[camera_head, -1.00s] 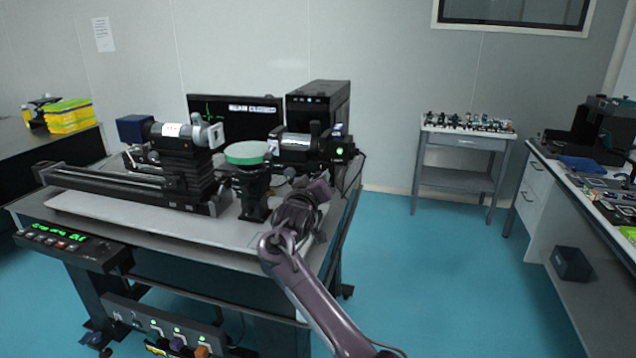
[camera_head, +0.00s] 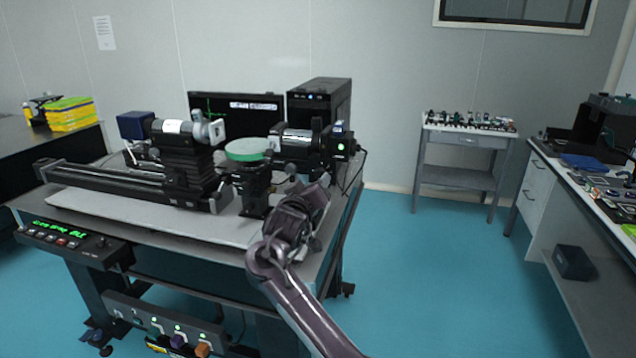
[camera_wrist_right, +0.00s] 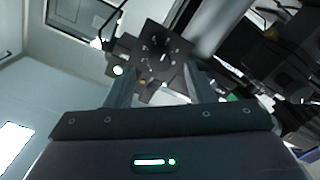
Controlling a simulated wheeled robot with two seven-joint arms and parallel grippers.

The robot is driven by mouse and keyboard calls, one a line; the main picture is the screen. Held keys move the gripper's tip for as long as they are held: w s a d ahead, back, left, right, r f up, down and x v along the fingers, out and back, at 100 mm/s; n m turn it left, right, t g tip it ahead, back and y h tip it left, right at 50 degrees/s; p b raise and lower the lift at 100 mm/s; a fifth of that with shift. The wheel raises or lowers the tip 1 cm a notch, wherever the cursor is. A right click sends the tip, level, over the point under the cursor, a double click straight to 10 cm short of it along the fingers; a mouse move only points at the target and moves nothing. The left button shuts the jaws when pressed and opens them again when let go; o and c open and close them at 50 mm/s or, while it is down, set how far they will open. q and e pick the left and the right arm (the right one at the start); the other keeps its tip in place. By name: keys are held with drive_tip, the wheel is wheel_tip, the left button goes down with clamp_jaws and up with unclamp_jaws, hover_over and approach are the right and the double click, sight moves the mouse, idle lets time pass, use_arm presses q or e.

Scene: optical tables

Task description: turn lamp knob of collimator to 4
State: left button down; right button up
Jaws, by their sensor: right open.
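The collimator (camera_head: 298,141) is a dark and silver tube at the right end of the optical table. Its black lamp housing (camera_head: 340,137) carries a green light. In the right wrist view a black square panel (camera_wrist_right: 158,50) with white marks around a small dark knob (camera_wrist_right: 158,57) faces me, with a green light (camera_wrist_right: 118,70) at its left. The knob's setting is too small to read. My right gripper (camera_wrist_right: 162,82) is open and empty, its fingers short of the panel. In the head view my right gripper (camera_head: 320,188) is below the lamp housing. My left gripper is not in view.
A green-topped round stage (camera_head: 248,150) and a second tube on a mount (camera_head: 180,130) stand left of the collimator. A monitor (camera_head: 235,105) and black computer case (camera_head: 319,105) are behind. Open floor (camera_head: 400,270) lies right of the table.

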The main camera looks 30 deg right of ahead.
drive_tip(key=v, duration=0.3)
idle(0.5)
